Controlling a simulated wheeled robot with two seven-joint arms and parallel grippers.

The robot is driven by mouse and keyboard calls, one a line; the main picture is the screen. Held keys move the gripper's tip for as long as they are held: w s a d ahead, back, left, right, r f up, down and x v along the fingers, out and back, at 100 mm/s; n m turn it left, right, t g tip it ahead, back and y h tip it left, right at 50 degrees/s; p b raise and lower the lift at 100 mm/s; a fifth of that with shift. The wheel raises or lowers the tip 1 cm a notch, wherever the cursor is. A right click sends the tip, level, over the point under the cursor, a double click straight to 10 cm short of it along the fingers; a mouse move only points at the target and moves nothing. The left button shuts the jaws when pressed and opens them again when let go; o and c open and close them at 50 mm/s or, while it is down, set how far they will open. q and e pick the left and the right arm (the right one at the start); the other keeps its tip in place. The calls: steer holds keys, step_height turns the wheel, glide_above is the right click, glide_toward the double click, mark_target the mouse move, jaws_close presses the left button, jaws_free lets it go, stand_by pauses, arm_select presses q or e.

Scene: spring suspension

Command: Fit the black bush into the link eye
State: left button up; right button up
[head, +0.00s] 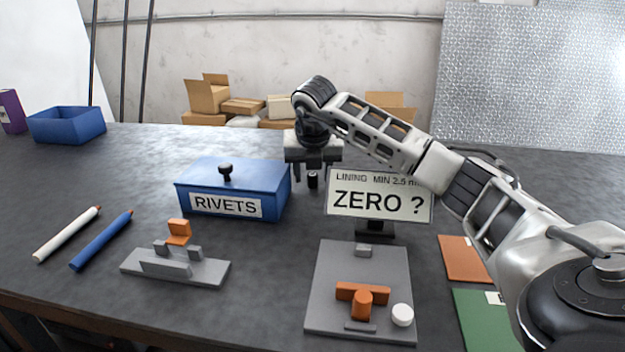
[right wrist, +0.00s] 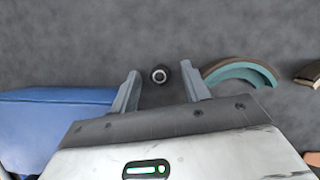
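The black bush (head: 313,181) is a small dark cylinder on the table, behind and between the blue rivets box and the sign. In the right wrist view the bush (right wrist: 159,75) shows end-on with a pale ring and dark centre. My right gripper (head: 311,177) is above it, pointing down, with its fingers apart. In the wrist view the bush lies between the fingertips (right wrist: 160,72), with a gap on each side. I cannot make out the link eye for certain. My left gripper is out of view.
The blue rivets box (head: 185,198) and the sign (head: 378,206) flank the gripper. A grey fixture (head: 127,265) and a grey plate (head: 325,290) with orange parts stand in front. A curved teal and brown piece (right wrist: 240,70) lies right of the bush.

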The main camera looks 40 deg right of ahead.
jaws_close()
steer(key=shift+r, duration=0.1)
steer(key=shift+r, duration=0.55)
steer(key=s+a+r+p, duration=0.1)
steer(key=s+a+r, duration=0.7)
steer(key=s+r, duration=0.3)
steer(key=shift+a+r, duration=0.35)
steer(key=shift+r, duration=0.05)
